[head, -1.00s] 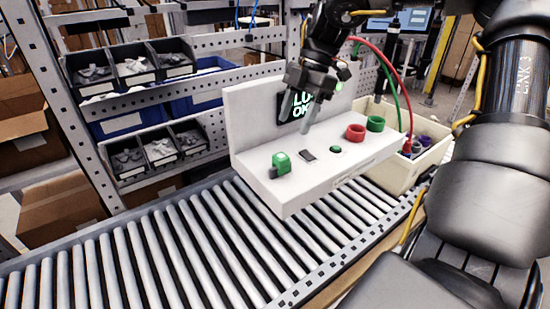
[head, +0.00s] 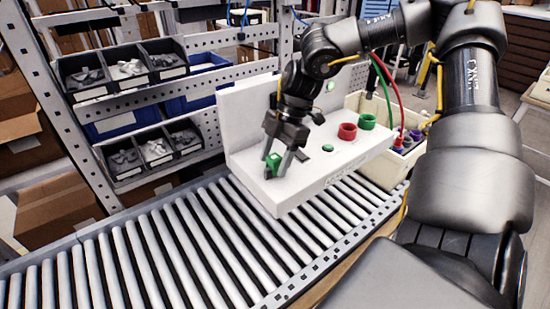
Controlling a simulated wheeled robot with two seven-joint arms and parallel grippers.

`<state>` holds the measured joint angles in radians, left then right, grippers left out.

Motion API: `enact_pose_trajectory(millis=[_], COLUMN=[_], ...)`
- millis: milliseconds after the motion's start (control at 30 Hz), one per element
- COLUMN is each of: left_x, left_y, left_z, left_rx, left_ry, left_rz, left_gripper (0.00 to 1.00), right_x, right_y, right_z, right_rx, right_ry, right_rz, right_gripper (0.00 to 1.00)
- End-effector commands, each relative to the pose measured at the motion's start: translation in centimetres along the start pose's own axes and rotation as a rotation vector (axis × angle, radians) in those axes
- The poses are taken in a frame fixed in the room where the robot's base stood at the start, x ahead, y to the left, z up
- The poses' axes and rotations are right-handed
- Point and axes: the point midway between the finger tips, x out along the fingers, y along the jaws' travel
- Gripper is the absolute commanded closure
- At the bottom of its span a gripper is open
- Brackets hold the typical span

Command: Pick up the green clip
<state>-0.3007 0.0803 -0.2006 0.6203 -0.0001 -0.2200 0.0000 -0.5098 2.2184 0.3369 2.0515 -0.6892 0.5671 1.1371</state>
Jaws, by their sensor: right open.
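The green clip (head: 273,161) sits at the left part of the white fixture's ledge (head: 292,199). My right gripper (head: 280,166) points down at it, with its fingers open around or just in front of the clip. The fingers partly cover the clip, and I cannot tell whether they touch it. My left gripper is not in the head view.
A red ring (head: 347,131) and a green ring (head: 367,121) stand on the ledge to the right, near a green button (head: 327,148). A cream bin (head: 407,158) stands behind right. The roller conveyor (head: 150,250) in front is clear. Grey part bins (head: 140,155) are at left.

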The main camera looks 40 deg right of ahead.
Motion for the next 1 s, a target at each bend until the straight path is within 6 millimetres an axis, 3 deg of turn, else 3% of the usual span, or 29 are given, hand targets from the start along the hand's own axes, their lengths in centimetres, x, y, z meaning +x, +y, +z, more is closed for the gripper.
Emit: enact_pose_trajectory(millis=[267,667,1000], left_x=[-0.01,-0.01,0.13], left_y=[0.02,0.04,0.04], left_z=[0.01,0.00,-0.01], left_rx=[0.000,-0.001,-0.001], left_ry=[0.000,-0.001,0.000], left_rz=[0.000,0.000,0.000], left_gripper=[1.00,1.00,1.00], right_x=[0.27,0.23,-0.16], right_y=[0.01,0.02,0.06], right_z=[-0.01,0.00,-0.17], right_rx=[-0.001,-0.001,-0.002], right_ry=[0.000,0.000,0.000], right_rz=[0.001,0.001,0.002], right_gripper=[0.46,0.97,0.97])
